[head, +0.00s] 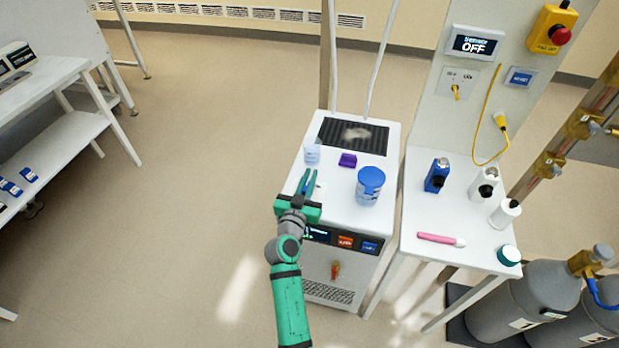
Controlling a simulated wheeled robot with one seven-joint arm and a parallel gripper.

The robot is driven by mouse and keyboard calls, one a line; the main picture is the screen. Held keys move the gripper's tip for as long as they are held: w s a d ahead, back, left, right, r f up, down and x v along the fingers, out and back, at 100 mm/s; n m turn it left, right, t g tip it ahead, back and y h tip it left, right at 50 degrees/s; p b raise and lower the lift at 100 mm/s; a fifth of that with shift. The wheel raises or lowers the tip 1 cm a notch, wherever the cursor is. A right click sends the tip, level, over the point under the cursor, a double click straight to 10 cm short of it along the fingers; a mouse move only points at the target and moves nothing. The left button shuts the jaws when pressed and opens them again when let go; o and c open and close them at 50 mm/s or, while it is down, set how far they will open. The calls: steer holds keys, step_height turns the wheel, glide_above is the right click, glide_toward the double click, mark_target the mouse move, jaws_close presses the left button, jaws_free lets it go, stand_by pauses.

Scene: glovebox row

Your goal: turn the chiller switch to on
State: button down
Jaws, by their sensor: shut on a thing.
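A grey switch plate (457,87) with a yellow lever (456,92) is on the upright white panel at the upper right. The display (474,44) above it reads OFF; its smaller line is too small to read surely. A white floor unit (337,210) with a black top grille, front display and buttons stands in the middle. An orange knob (335,270) is low on its front. My green gripper (309,177) is over the left of its top, well away from the switch plate. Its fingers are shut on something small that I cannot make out.
On the unit stand a clear cup (312,153), a purple block (348,160) and a blue-lidded jar (369,186). The side table (425,200) holds bottles and a pink tool (441,240). Grey cylinders (526,302) stand lower right.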

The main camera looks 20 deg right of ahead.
steer(key=shift+m+g+h, duration=0.3)
steer(key=g+h, duration=0.1)
steer(key=m+h, duration=0.1)
steer(key=m+g, duration=0.1)
steer(key=shift+s+d+g+h, duration=0.25)
steer(key=shift+d+g+h, duration=0.05)
steer(key=shift+h, duration=0.1)
steer(key=shift+s+d+m+g+h, duration=0.15)
steer(key=shift+s+m+g+h, duration=0.1)
steer(key=shift+m+g+h, duration=0.5)
steer(key=shift+s+d+m+g+h, duration=0.2)
steer(key=shift+m+g+h, duration=0.25)
steer(key=shift+m+g, duration=0.55)
steer(key=shift+s+g, duration=0.15)
steer(key=shift+g, duration=0.1)
steer(key=c, duration=1.8)
jaws_free()
steer(key=shift+c, duration=0.2)
steer(key=v, duration=1)
steer(key=shift+s+a, duration=0.2)
steer(key=shift+a, duration=0.15)
